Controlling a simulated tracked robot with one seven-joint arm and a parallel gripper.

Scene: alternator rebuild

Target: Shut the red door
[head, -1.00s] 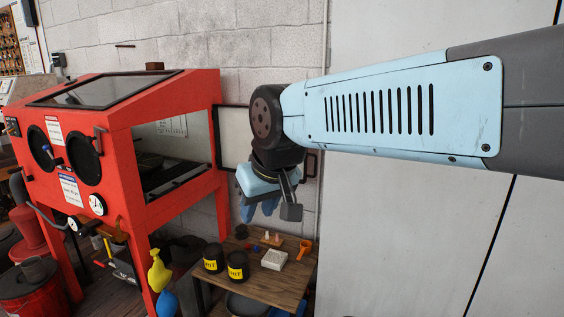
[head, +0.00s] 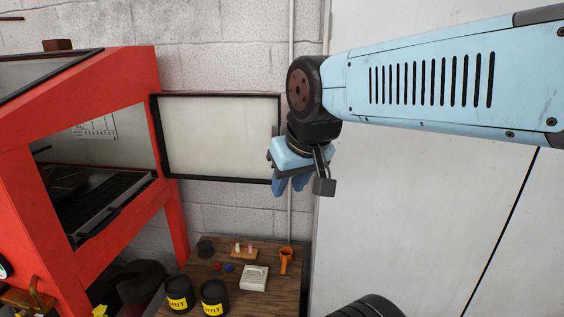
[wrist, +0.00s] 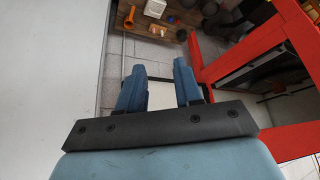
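The red cabinet (head: 165,110) stands at the left with its side opening uncovered. Its door (head: 215,135) stands open to the right of that opening, against the block wall side. I see its pale inner face and black rim; no red face shows. My gripper (head: 290,186) hangs beside the door's far right edge, fingers pointing down, and overlaps that edge in the head view. I cannot tell whether it touches the door. In the wrist view the blue fingers (wrist: 160,82) are apart with nothing held, and the pale door panel (wrist: 166,107) shows behind them.
A large pale panel (head: 430,220) fills the right side. The cabinet interior holds a dark grate.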

